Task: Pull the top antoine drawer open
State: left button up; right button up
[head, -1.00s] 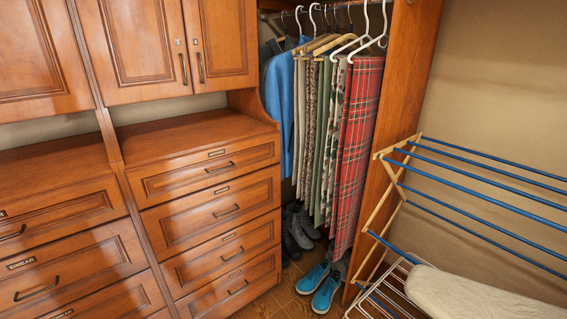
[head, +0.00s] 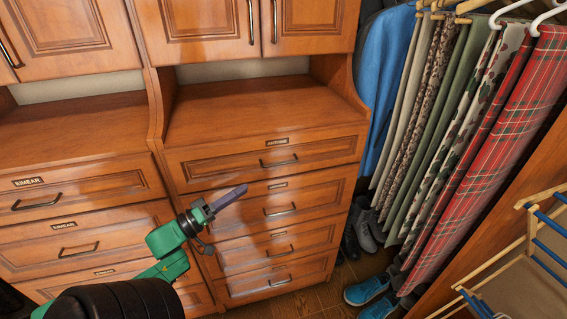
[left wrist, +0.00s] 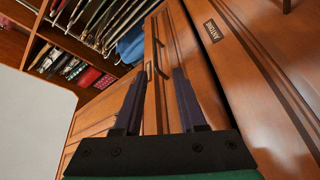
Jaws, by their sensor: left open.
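The top antoine drawer (head: 225,165) is in the middle of the head view, under a bare wooden top, and looks closed. Its small dark label (head: 276,141) sits above a dark bar handle (head: 279,161). The label also shows in the left wrist view, reading ANTOINE (left wrist: 213,31). My left gripper (head: 238,192) is in front of the drawer column, lower and to the left of the top handle in the picture. In the left wrist view its two fingers (left wrist: 158,75) stand apart with nothing between them. My right gripper is not in view.
Similar drawers lie below, and the EIMEAR drawers (head: 90,190) stand to the left. Closed cupboard doors (head: 200,30) are above. Hanging trousers (head: 450,120), blue shoes (head: 368,291) and a drying rack (head: 540,225) are on the right.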

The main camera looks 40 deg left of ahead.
pick_arm(q)
send_near(284, 163)
jog(key=shift+h, duration=0.4)
jog(key=x, duration=0.6)
jog(key=p+x, duration=0.1)
jog(key=x, duration=0.2)
jog(key=shift+w+a+f, duration=0.25)
jog(key=shift+a, duration=0.05)
jog(key=shift+w+d, duration=0.15)
jog(key=shift+w, duration=0.3)
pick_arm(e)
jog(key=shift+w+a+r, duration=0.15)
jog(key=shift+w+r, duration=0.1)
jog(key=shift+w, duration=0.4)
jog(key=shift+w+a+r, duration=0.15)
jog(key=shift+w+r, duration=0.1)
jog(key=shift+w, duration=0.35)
pick_arm(q)
jog(key=shift+r, duration=0.1)
grip_shut()
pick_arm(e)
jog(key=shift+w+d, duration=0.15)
